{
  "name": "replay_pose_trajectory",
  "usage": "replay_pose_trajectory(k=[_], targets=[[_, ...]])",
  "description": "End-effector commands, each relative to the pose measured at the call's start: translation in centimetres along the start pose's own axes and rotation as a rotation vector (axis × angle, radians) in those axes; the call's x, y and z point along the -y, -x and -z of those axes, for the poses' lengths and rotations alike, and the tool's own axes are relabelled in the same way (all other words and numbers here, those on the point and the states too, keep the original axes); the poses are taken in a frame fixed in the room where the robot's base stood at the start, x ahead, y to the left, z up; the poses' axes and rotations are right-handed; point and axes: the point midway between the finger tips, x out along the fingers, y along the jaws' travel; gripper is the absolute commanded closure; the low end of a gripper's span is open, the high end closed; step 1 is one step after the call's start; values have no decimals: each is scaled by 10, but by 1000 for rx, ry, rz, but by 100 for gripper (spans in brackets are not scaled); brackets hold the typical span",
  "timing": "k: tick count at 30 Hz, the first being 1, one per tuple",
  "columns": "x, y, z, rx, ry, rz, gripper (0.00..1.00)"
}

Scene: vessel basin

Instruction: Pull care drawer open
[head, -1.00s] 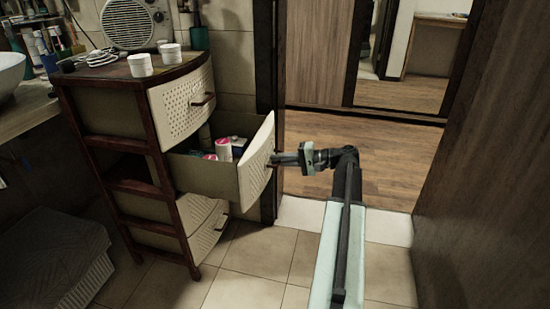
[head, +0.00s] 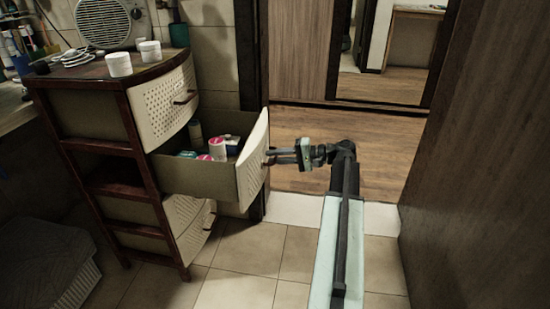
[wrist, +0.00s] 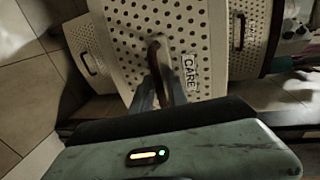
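The care drawer (head: 252,165) is the second drawer down and stands well out of the cabinet in the head view. Bottles and small containers (head: 217,148) show inside it. Its perforated pale front with the CARE label (wrist: 191,74) fills the middle of the wrist view. My gripper (head: 274,157) is at the drawer's front, with its fingers on either side of the dark handle (wrist: 157,60). It appears shut on that handle, though the fingertips are partly hidden.
The dark wooden cabinet (head: 80,85) has a closed top drawer (head: 165,103) and a lower drawer (head: 190,225). White cups (head: 119,64) and a fan heater (head: 104,22) stand on top. A wooden panel (head: 480,150) rises at right. Tiled floor (head: 235,290) is clear in front.

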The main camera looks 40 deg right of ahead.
Motion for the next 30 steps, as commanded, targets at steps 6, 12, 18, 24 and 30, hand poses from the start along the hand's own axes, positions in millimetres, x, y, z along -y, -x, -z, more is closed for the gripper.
replay_pose_trajectory(k=[6,12,18,24,30], targets=[[0,1,-1,4,0,-1,81],[2,34,0,1,-1,-1,81],[2,68,0,2,0,-1,81],[0,77,0,3,1,-1,81],[0,76,0,3,1,-1,81]])
